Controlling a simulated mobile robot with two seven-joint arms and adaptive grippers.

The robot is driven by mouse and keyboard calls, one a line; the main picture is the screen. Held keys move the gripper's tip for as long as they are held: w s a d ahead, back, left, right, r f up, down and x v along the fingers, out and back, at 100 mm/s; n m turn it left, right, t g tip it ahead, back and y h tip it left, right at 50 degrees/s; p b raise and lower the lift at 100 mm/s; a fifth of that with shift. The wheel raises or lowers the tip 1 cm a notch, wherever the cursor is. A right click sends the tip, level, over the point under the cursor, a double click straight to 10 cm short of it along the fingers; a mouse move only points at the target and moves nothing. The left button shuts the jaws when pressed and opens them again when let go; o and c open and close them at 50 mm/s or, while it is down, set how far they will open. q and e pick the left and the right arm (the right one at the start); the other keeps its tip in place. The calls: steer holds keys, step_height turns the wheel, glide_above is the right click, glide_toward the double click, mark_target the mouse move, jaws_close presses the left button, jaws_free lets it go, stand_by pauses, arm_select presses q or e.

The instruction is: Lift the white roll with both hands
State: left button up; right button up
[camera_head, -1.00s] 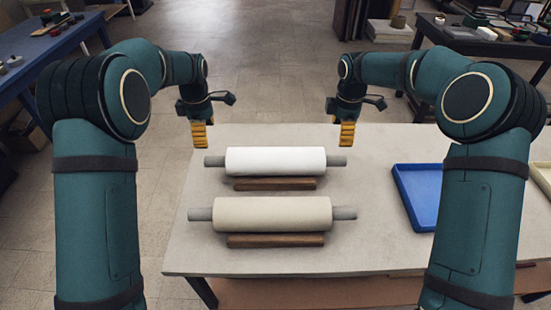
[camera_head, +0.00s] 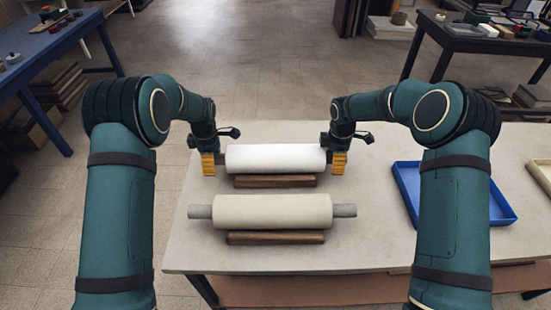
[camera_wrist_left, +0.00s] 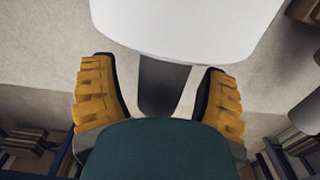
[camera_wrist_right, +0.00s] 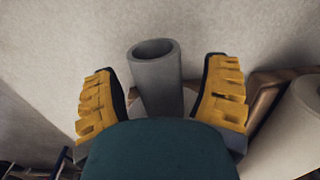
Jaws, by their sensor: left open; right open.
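The white roll (camera_head: 276,158) lies on the table on a dark wooden rest, with a grey core stub at each end. My left gripper (camera_head: 208,164) is at the left stub of the white roll. In the left wrist view its open yellow fingers (camera_wrist_left: 160,98) stand on either side of the grey stub (camera_wrist_left: 163,85), apart from it. My right gripper (camera_head: 339,163) is at the right stub. In the right wrist view its open fingers (camera_wrist_right: 163,97) stand on either side of the hollow grey stub (camera_wrist_right: 157,80), with gaps on both sides.
A cream roll (camera_head: 272,211) lies nearer on its own wooden rest (camera_head: 275,238). A blue tray (camera_head: 407,191) is at the table's right, partly behind my right arm. The table (camera_head: 375,244) is bare between the cream roll and the tray.

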arm_select(q)
steer(key=shift+f, duration=0.5)
arm_select(e)
steer(key=shift+f, duration=0.5)
arm_select(q)
jaws_close()
arm_select(e)
jaws_close()
arm_select(q)
steer(key=shift+w+r, duration=0.1)
arm_select(e)
steer(key=shift+r, duration=0.1)
